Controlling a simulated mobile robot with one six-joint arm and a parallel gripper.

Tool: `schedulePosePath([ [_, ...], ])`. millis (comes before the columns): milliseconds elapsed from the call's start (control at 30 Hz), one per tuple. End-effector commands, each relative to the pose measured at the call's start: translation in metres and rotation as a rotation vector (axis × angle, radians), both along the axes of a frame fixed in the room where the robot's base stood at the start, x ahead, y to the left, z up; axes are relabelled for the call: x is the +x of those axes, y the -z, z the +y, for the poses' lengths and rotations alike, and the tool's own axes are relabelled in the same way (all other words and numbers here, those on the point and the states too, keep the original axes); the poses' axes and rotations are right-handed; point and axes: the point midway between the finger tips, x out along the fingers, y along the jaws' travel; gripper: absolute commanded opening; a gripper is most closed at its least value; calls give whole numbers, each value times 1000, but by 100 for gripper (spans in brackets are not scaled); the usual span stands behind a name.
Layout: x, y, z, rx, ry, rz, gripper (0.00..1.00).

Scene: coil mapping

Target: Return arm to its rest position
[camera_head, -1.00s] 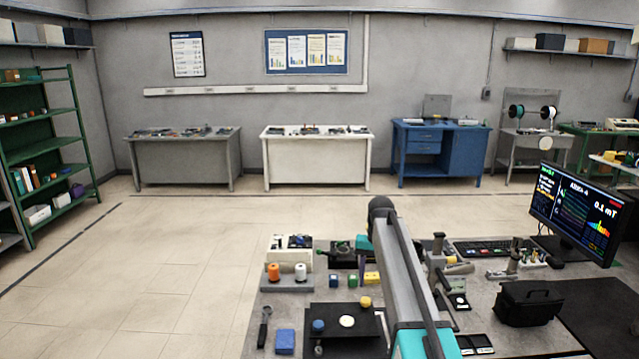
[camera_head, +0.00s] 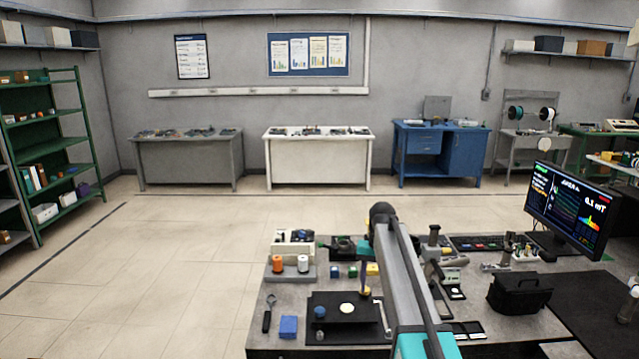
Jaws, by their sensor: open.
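My arm (camera_head: 408,275) reaches from the bottom edge up over the workbench (camera_head: 262,342), with a dark joint (camera_head: 383,211) at its top.
Left of my arm, a black mat (camera_head: 328,330) bears a pale disc (camera_head: 347,308) and a blue ball. A blue block (camera_head: 288,327) and two spools lie nearby. Right are a black bag (camera_head: 519,293) and a monitor (camera_head: 570,207). Floor at left is clear.

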Motion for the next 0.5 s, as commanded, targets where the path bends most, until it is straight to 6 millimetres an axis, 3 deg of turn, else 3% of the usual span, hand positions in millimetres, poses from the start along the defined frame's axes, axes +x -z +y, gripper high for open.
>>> schedulePosePath([
  [267,-16,38,-1,0,-7,21,48],
  [500,-38,87,-1,-1,-20,49,48],
])
